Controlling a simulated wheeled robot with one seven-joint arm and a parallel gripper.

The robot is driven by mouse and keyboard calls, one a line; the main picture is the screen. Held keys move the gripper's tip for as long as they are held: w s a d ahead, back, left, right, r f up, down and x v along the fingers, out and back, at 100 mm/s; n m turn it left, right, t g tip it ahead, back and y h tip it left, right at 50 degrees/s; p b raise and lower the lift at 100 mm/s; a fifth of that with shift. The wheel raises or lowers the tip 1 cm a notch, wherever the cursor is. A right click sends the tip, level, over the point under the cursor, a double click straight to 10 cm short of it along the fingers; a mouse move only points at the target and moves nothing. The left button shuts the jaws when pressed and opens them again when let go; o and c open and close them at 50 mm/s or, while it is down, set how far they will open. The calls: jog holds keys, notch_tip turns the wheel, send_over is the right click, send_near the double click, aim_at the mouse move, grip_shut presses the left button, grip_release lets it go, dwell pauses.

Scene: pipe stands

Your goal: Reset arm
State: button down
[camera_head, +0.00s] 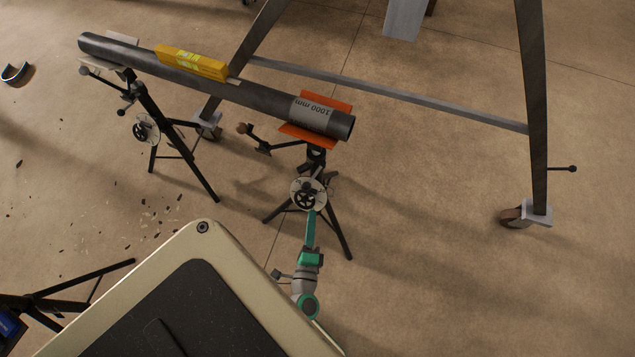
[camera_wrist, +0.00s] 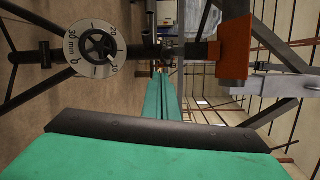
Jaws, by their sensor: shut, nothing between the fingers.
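My gripper (camera_head: 311,216) is teal, shut and empty, just in front of the right pipe stand's dial (camera_head: 308,194) in the head view. In the wrist view, its long teal fingers (camera_wrist: 161,78) lie together, pointing away from the camera. The numbered dial (camera_wrist: 94,47) shows to their left there, apart from them in the picture. A dark pipe (camera_head: 250,96) marked 1000 mm rests on the right stand's orange cradle (camera_head: 327,101) and on the left stand (camera_head: 150,105). A yellow level (camera_head: 190,61) lies on the pipe. The orange cradle also shows in the wrist view (camera_wrist: 235,48).
A metal frame on wheels (camera_head: 533,110) stands behind and right of the pipe, with a caster (camera_head: 524,214) at its right leg. Another black stand (camera_head: 60,296) is at lower left. Dark debris lies on the floor at left. Open floor lies right of my arm.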

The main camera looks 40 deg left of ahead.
jog(key=shift+s+d, duration=0.2)
jog(key=shift+s, duration=0.55)
